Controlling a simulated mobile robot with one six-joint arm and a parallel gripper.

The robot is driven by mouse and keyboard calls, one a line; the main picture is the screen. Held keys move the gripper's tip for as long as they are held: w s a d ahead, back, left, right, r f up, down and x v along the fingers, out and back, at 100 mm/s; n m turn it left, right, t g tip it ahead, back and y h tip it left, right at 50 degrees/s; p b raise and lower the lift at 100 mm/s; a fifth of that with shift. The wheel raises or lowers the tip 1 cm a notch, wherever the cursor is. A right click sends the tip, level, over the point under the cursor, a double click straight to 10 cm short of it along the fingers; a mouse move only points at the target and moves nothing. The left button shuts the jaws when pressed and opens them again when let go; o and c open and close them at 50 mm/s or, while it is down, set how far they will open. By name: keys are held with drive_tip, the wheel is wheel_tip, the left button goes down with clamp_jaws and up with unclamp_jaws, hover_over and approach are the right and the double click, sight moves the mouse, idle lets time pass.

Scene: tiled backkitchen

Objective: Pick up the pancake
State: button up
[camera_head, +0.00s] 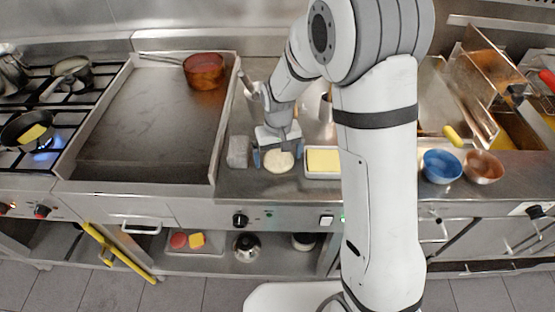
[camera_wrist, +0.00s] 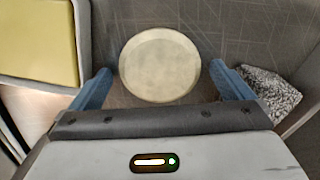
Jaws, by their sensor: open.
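The pancake (camera_head: 279,163) is a pale round disc lying flat on the steel counter between the griddle and a yellow-filled tray. In the wrist view the pancake (camera_wrist: 160,65) lies just ahead of my gripper, roughly centred between the blue fingers. My gripper (camera_head: 279,157) points down over the counter at the pancake. In the wrist view my gripper (camera_wrist: 168,88) is open, with a finger to either side of the pancake's near part. I cannot tell the exact height of the fingertips over the counter.
A tray with a yellow block (camera_head: 323,161) stands close right of the pancake. A grey speckled block (camera_head: 238,152) stands close left, also by the right finger in the wrist view (camera_wrist: 262,88). The raised griddle (camera_head: 150,120) is further left. Blue (camera_head: 441,167) and copper bowls (camera_head: 483,167) stand right.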

drive_tip(key=shift+c, duration=0.2)
drive_tip(key=c, duration=1)
drive_tip(key=shift+o, duration=0.2)
drive_tip(key=shift+r, duration=0.1)
